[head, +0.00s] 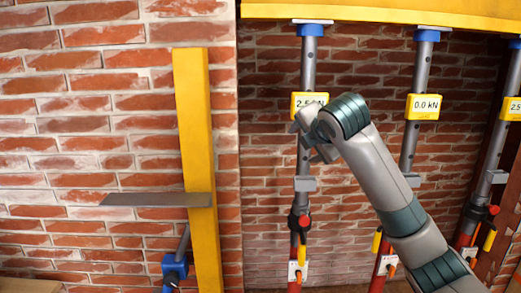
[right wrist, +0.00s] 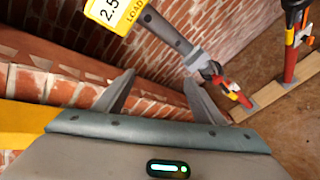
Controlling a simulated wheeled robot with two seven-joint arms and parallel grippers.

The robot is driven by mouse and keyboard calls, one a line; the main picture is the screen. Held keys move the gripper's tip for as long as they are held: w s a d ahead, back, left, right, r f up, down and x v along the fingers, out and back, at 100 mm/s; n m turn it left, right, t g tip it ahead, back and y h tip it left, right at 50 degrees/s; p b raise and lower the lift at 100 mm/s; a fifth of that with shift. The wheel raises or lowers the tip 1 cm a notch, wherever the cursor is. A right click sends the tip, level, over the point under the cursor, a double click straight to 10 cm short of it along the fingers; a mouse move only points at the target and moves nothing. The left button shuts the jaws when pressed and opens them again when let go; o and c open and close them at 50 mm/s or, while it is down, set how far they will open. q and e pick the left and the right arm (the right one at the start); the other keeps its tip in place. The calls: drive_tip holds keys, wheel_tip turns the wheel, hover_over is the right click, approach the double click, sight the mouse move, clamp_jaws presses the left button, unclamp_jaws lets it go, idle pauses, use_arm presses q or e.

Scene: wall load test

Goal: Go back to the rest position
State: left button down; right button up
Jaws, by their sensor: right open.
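My right arm comes in from the lower right in the head view. Its gripper (head: 309,136) is in front of the left steel prop (head: 308,72), just below that prop's yellow load display (head: 297,101). The arm partly hides the display, which starts with 2.5. In the right wrist view the two fingers of the right gripper (right wrist: 158,79) stand apart with nothing held between them. The left prop (right wrist: 168,30) and its display (right wrist: 113,12) show beyond the fingertips. I cannot tell whether the gripper touches the prop. My left gripper is out of view.
A middle prop (head: 421,68) reads 0.0 kN, and a right prop (head: 497,135) is partly cut off. A yellow beam (head: 380,12) rests across the tops. A yellow post (head: 195,110) with a grey plate (head: 150,199) stands left, before the brick wall (head: 90,120).

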drive_tip(key=s+d+f+m+g, duration=0.1)
drive_tip(key=s+f+m, duration=0.4)
drive_tip(key=f, duration=0.8)
drive_tip(key=s+d+f+m+g, duration=0.1)
drive_tip(key=s+f+m+g, duration=0.1)
drive_tip(key=s+f, duration=0.8)
drive_tip(key=s+f+m+g, duration=0.1)
drive_tip(key=s+f+m, duration=0.25)
drive_tip(key=f, duration=1.25)
drive_tip(key=s+d+f+m+g, duration=0.2)
drive_tip(key=s+d+f+m, duration=0.3)
drive_tip(key=s, duration=0.7)
drive_tip(key=s+d+f+m+g+h, duration=0.1)
drive_tip(key=s+f+m, duration=0.4)
drive_tip(key=s, duration=0.6)
drive_tip(key=s+d+f+m+g, duration=0.25)
drive_tip(key=s+f, duration=0.45)
drive_tip(key=s, duration=0.5)
wheel_tip(320, 180, down, 32)
drive_tip(key=s+b, duration=0.2)
drive_tip(key=b, duration=0.1)
drive_tip(key=s+d+f+b, duration=0.1)
drive_tip(key=s+d+f, duration=0.1)
drive_tip(key=s+f, duration=0.6)
drive_tip(key=s+d+f+g+b, duration=0.1)
drive_tip(key=s+f, duration=0.8)
drive_tip(key=f, duration=0.1)
drive_tip(key=shift+d+f+h, duration=0.2)
drive_tip(key=shift+d+h, duration=0.1)
drive_tip(key=shift+d, duration=0.05)
